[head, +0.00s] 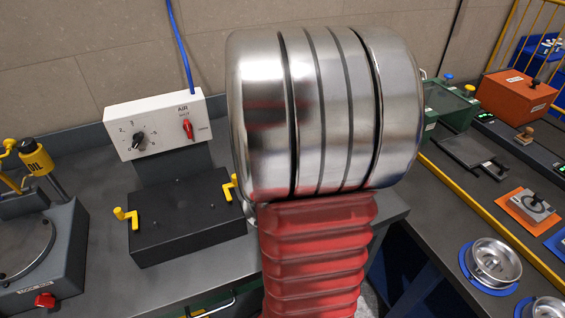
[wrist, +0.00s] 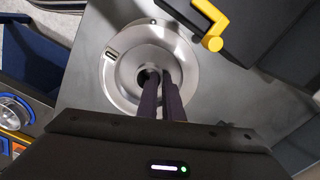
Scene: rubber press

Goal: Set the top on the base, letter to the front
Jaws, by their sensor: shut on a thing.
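My gripper (wrist: 158,82) points at the middle of a round silver metal part (wrist: 122,84) in the wrist view. Its dark fingers are close together and shut on the part's centre, which they partly hide. A small pale oblong mark with dark edging (wrist: 110,54) sits on the upper left of the rim; I cannot read a letter. I cannot tell whether this is the top alone or the top with a base under it, nor whether it touches the bench. In the head view my own arm hides the gripper and nearly all of the part.
A black block (head: 187,218) with yellow clamps (head: 126,217) stands beside the part; a clamp also shows in the wrist view (wrist: 212,42). An air control box (head: 158,125) is behind. Silver round dishes (head: 494,260) sit on blue mats at the right. Grey bench (head: 215,272) is bare in front.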

